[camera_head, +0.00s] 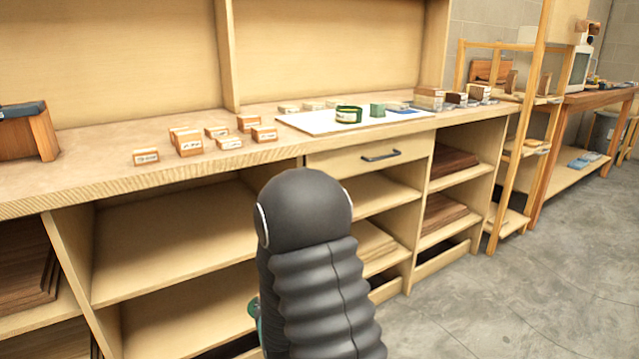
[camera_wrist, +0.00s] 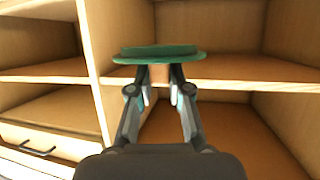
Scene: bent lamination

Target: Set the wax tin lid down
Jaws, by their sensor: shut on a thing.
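My gripper (camera_wrist: 160,92) is shut on the green wax tin lid (camera_wrist: 160,53), which shows as a round disc with a raised rim at the fingertips in the wrist view. A tan patch shows between the fingers below the lid; I cannot tell whether it belongs to the lid. In the head view my dark arm hides the gripper and nearly all of the lid; a sliver of green shows at its left edge, below bench height. A round green tin with a pale label (camera_head: 348,115) stands on the white mat (camera_head: 300,122) on the bench.
Small labelled wooden blocks (camera_head: 189,143) stand on the bench (camera_head: 90,168) left of the mat. A green block (camera_head: 377,110) and a blue item (camera_head: 405,109) lie right of the tin. Open shelves (camera_head: 175,235) and a drawer (camera_head: 370,157) are below. The bench's front left is clear.

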